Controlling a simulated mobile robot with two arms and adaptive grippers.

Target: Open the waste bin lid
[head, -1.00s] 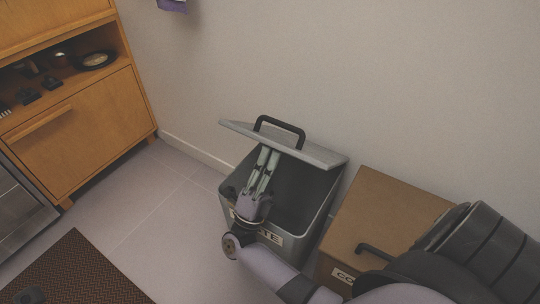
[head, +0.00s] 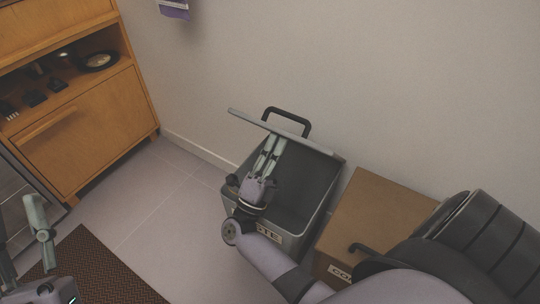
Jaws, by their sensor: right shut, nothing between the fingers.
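The grey waste bin (head: 318,185) stands on the floor by the wall, with a partly hidden label on its front. Its lid (head: 250,118) is raised at a steep tilt, seen almost edge-on, with a black handle (head: 292,116) behind its edge. The bin's dark inside shows. My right gripper (head: 274,143) is shut and empty, over the bin opening, its fingertips up at the underside of the lid; contact looks likely. My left gripper (head: 22,228) is at the lower left, cut by the frame edge, its pale fingers apart, away from the bin.
A brown box-like bin (head: 375,205) with a black handle and a label stands close on the right, partly behind my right arm. A wooden cabinet (head: 85,130) is at the left. A dark mat (head: 95,265) lies on the floor. Bare floor lies between cabinet and bin.

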